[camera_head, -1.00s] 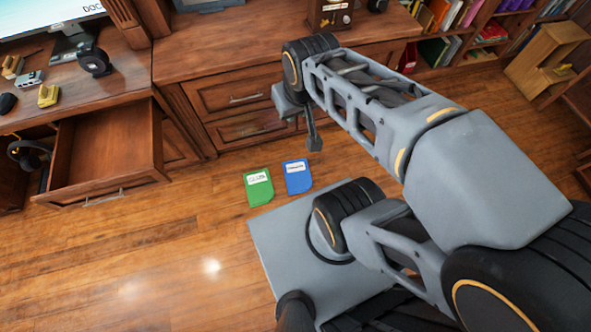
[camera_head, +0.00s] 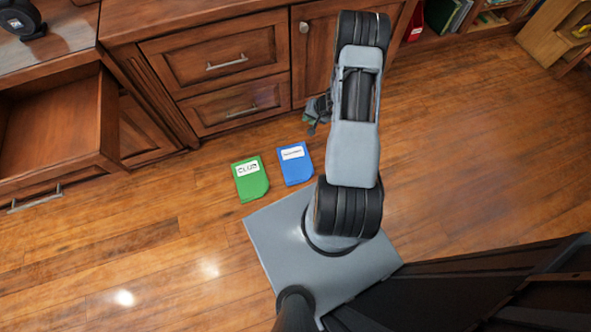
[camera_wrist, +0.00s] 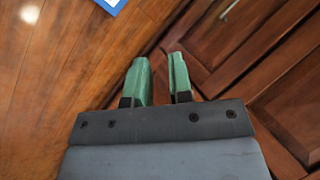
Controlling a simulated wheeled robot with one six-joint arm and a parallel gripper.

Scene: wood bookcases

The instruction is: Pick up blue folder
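The blue folder (camera_head: 296,168) lies flat on the wood floor in the head view, with a white label near its far edge. A corner of the blue folder (camera_wrist: 113,3) shows at the top edge of the wrist view. My gripper (camera_head: 312,122) is above and a little beyond the folder, partly hidden by my arm. In the wrist view my gripper (camera_wrist: 160,66) has two green fingertips with a narrow gap between them and nothing held.
A green folder (camera_head: 252,184) lies just left of the blue one. A wood cabinet (camera_head: 219,64) with drawers stands close behind. An open drawer (camera_head: 98,120) juts out at left. Floor (camera_head: 470,170) at right is clear.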

